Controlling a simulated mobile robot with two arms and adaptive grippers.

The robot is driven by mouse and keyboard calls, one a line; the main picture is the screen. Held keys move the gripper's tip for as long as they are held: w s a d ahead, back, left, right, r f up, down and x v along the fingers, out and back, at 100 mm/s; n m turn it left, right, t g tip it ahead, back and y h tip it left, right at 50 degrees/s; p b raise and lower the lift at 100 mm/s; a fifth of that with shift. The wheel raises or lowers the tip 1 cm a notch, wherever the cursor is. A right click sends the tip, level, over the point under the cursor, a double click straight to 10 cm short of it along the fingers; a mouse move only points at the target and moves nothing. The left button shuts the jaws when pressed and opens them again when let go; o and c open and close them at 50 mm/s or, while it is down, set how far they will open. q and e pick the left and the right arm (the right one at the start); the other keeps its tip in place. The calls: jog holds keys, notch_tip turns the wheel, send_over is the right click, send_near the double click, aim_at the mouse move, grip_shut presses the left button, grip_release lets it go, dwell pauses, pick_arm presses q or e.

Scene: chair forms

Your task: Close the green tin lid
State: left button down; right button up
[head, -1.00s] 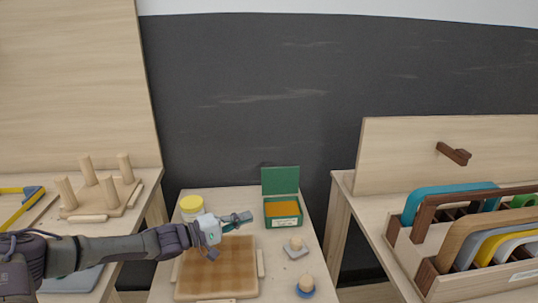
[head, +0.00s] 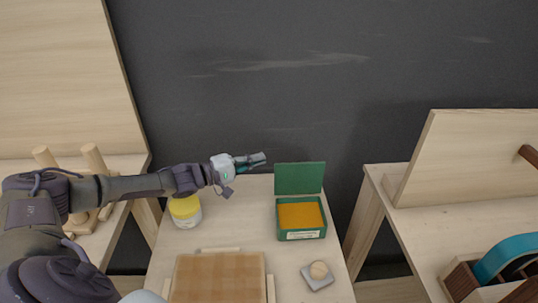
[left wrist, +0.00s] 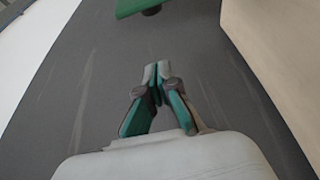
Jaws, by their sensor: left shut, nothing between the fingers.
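The green tin (head: 302,233) stands on the middle table, with orange-yellow contents showing inside. Its green lid (head: 299,178) stands upright along the tin's back edge, open. My left gripper (head: 262,160) is shut and empty, in the air to the left of the lid and near the height of its top edge, apart from it. In the left wrist view, the shut fingertips (left wrist: 157,70) point toward the dark wall, and a green piece (left wrist: 150,6), which looks like the lid, is at the top edge. My right gripper is not in view.
A yellow-lidded jar (head: 185,211) stands left of the tin, below my left forearm. A wooden board (head: 218,278) lies in front, and a small block with a round knob (head: 318,275) is at front right. A dark wall (head: 260,80) rises behind.

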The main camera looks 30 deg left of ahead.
aim_at(298, 175)
pick_arm(q)
jog(key=w+d+p, duration=0.2)
jog(key=w+d, duration=0.2)
jog(key=d, duration=0.3)
jog(key=shift+w, duration=0.25)
jog(key=shift+s+d, duration=0.1)
jog(key=shift+d, duration=0.05)
dwell(0.4)
